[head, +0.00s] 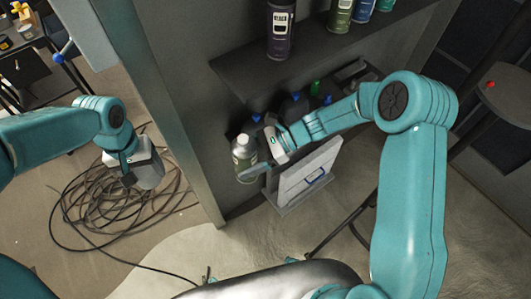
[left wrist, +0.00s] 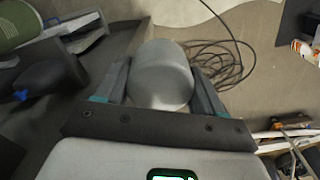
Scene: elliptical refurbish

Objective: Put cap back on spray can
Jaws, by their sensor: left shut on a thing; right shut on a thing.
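The spray can (head: 245,160) has a green body and a pale top, and stands roughly upright in the middle of the head view. My right gripper (head: 256,172) is shut on the can's body from the right and partly hides it. The grey cylindrical cap (left wrist: 160,75) is between the fingers of my left gripper (left wrist: 162,92), which is shut on it. In the head view the cap (head: 152,172) is left of the can, clearly apart from it. Part of the green can (left wrist: 18,25) shows at the upper left of the left wrist view.
A dark shelf (head: 235,72) with several spray cans stands behind the can. A grey upright panel (head: 185,120) edge lies between the two grippers in the picture. Coiled cable (head: 85,215) lies on the floor.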

